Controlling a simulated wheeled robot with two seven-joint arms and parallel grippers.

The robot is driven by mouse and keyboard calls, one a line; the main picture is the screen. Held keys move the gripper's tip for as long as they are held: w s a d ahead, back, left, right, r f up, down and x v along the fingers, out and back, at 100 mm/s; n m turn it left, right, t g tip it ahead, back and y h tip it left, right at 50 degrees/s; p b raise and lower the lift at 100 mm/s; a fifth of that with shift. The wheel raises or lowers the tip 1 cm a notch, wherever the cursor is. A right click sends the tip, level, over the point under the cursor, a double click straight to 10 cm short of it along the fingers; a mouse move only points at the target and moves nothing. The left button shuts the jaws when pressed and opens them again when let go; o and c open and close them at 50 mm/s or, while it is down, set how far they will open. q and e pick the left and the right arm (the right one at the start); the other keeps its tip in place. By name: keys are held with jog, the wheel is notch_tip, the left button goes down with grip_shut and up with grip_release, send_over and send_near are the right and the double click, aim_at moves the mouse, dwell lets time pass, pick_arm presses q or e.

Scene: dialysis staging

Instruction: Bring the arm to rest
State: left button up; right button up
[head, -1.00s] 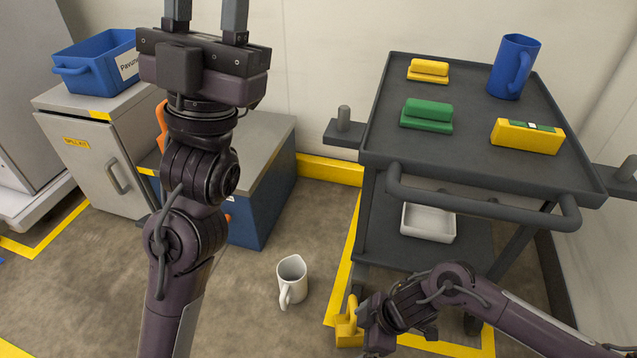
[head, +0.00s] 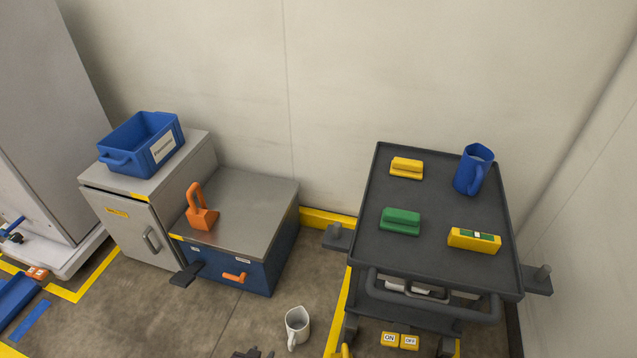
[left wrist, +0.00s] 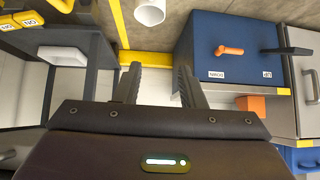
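My left gripper (head: 253,353) shows only as a dark tip at the bottom edge of the head view. In the left wrist view my left gripper (left wrist: 156,72) has its two fingers spread apart, with nothing between them. A white mug (head: 297,327) stands on the floor to the right of that tip, apart from it. The mug is also partly seen at the top of the left wrist view (left wrist: 150,12). My right gripper does not show in either view.
A dark cart (head: 440,270) at the right holds a yellow block (head: 406,168), green block (head: 400,222), yellow-green box (head: 473,240) and blue jug (head: 473,170). A blue cabinet (head: 255,274) bears an orange handled object (head: 201,212). A blue bin (head: 142,142) stands on a grey cabinet.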

pick_arm(q)
jog(key=s+a+f+g+p, duration=0.1)
jog(key=s+a+g+p, duration=0.1)
jog(key=s, duration=0.8)
jog(key=s+a+f+g+y+p, duration=0.1)
jog(key=s+a+g+p, duration=0.2)
jog(key=s, duration=0.8)
jog(key=s+a+f+g+p, duration=0.1)
jog(key=s+a+g+p, duration=0.1)
jog(key=s, duration=0.8)
jog(key=shift+s+a+f+g+y+p, duration=0.15)
jog(key=shift+s+f+g+y+p, duration=0.2)
jog(key=shift+p, duration=0.35)
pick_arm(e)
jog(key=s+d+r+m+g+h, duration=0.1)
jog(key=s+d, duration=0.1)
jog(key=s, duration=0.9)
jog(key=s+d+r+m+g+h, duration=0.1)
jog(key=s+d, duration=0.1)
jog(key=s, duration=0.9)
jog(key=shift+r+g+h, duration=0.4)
